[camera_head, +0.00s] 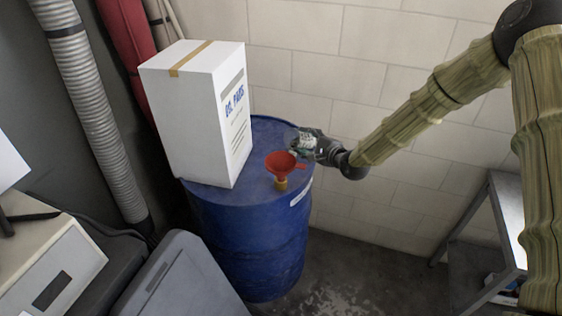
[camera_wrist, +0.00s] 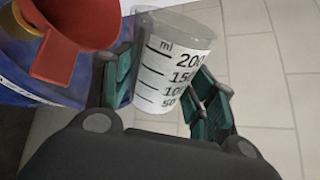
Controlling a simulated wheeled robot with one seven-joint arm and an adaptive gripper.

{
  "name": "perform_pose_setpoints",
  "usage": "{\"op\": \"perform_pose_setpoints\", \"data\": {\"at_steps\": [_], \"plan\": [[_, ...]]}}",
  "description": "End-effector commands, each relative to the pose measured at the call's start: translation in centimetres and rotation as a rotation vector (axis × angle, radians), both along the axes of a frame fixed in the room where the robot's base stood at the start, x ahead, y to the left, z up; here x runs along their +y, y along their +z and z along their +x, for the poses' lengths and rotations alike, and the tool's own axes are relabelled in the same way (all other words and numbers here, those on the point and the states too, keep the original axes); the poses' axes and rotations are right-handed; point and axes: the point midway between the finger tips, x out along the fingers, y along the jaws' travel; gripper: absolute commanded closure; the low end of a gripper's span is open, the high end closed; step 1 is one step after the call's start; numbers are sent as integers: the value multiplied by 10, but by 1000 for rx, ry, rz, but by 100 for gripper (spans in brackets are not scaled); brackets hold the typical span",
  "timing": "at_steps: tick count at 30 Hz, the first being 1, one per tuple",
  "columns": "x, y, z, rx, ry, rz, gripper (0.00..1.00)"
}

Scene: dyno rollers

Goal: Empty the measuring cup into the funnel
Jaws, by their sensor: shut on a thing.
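The measuring cup (camera_wrist: 172,75) is clear with a white scale marked in ml. My gripper (camera_wrist: 165,90) is shut on it, one finger on each side. In the wrist view its rim is toward the top and it leans a little; I cannot tell what it holds. The red funnel (camera_head: 281,163) sits in a yellow fitting (camera_head: 281,184) on top of the blue drum (camera_head: 238,218). In the head view my gripper (camera_head: 300,145) is just to the right of and behind the funnel's mouth. The funnel (camera_wrist: 70,45) shows left of the cup in the wrist view.
A tall white box (camera_head: 195,115) stands on the drum's left part, close to the funnel. A block wall (camera_head: 330,90) is behind the drum. A grey bin (camera_head: 180,280) and a beige machine (camera_head: 50,265) are at the lower left.

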Motion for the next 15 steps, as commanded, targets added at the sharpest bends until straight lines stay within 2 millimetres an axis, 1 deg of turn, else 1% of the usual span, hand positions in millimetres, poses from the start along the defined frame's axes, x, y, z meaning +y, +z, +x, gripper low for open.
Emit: {"op": "perform_pose_setpoints", "data": {"at_steps": [15], "plan": [[2,4,-1,-53,2,-72,69]]}}
